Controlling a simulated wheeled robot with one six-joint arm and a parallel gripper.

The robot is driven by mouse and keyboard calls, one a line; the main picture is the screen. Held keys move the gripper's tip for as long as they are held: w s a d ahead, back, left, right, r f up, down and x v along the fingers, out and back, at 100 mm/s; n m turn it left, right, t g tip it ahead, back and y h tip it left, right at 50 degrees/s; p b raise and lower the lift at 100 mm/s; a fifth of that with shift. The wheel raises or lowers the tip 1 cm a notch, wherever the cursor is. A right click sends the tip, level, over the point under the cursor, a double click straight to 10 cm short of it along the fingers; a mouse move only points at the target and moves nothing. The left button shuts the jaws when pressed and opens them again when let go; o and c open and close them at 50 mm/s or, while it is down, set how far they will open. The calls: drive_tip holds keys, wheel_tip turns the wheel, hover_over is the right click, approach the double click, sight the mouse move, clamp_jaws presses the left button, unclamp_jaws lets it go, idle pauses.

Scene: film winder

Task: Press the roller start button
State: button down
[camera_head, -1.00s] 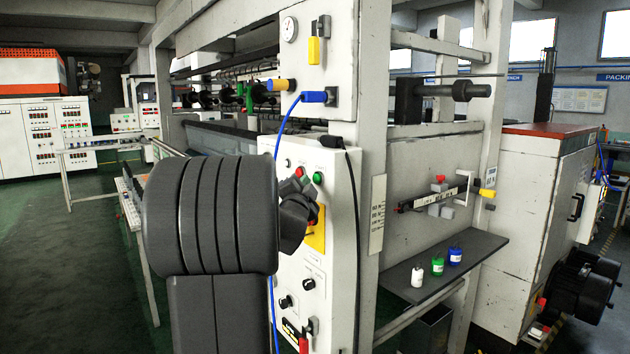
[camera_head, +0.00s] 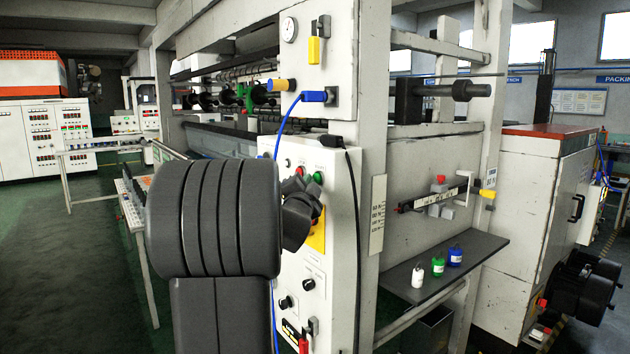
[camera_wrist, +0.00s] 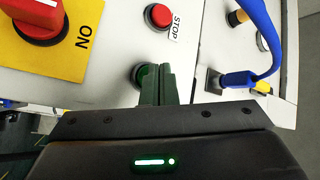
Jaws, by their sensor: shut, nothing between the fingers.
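The control panel (camera_head: 340,245) stands upright at the front of the machine, with a green button (camera_head: 318,178) near its top right. In the wrist view the green button (camera_wrist: 138,75) is partly hidden behind the fingers, and its label cannot be seen. My gripper (camera_wrist: 158,68) is shut and empty, with its fingertips over the button's edge. I cannot tell whether they touch it. A red button (camera_wrist: 159,17) labelled STOP is beside it. In the head view my arm covers much of the panel's left side.
A red rotary switch (camera_wrist: 35,18) on a yellow plate marked ON is close by. A blue cable (camera_wrist: 262,45) with its plug is at the right in the wrist view.

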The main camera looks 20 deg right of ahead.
drive_tip(key=shift+w+d+b, duration=0.15)
drive_tip(key=shift+d+b, duration=0.15)
drive_tip(key=shift+d, duration=0.1)
idle(0.3)
drive_tip(key=shift+s+a, duration=0.3)
drive_tip(key=shift+a, duration=0.55)
drive_tip(key=a, duration=0.1)
drive_tip(key=s+a+p, duration=0.1)
drive_tip(key=a, duration=0.2)
drive_tip(key=shift+s+a, duration=0.35)
drive_tip(key=shift+d, duration=0.15)
idle(0.4)
